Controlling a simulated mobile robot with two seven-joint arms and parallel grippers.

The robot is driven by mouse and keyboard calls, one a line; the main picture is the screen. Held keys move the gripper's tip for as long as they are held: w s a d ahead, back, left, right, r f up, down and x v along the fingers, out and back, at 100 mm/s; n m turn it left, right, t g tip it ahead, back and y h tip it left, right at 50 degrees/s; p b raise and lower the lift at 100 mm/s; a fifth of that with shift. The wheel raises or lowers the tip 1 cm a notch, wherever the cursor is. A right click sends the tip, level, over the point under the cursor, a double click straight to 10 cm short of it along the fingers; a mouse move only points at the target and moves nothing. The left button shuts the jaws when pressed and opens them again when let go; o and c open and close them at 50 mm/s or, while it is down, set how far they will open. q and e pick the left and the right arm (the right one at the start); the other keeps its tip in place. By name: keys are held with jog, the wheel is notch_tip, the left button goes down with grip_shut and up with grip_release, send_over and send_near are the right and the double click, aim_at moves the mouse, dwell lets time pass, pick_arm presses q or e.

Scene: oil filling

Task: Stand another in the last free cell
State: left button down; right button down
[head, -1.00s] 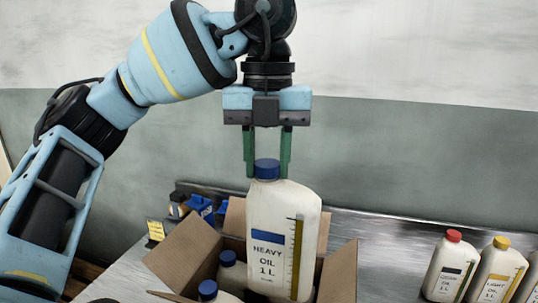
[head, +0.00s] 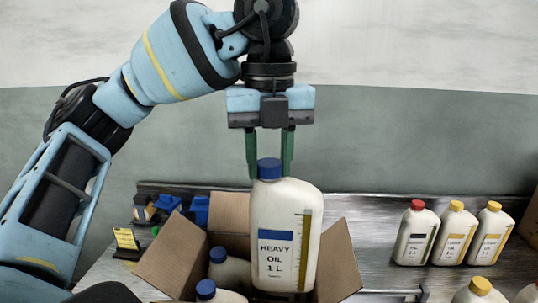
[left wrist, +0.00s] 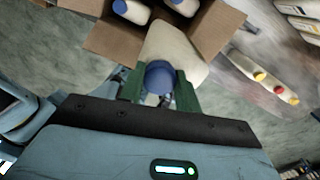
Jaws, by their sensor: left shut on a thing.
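My left gripper (head: 269,160) is shut on the blue cap of a white heavy oil bottle (head: 283,235). The bottle hangs upright over the right part of an open cardboard box (head: 165,258); its base lies in front of or below the far rim, and I cannot tell how deep it is. In the box stand blue-capped bottles, one (head: 228,268) behind another (head: 218,293). The left wrist view shows the held bottle's blue cap (left wrist: 160,78) between the fingers, and blue-capped bottles in the box (left wrist: 205,35). The cell under the held bottle is hidden. My right gripper is out of view.
A red-capped bottle (head: 416,235) and two yellow-capped bottles (head: 454,235) (head: 488,235) stand on the metal counter to the right. More yellow-capped bottles (head: 480,291) are nearer. Blue items (head: 198,210) and a yellow sign (head: 127,239) stand left of the box.

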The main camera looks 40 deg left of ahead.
aim_at(270, 195)
pick_arm(q)
jog(key=shift+d+r, duration=0.1)
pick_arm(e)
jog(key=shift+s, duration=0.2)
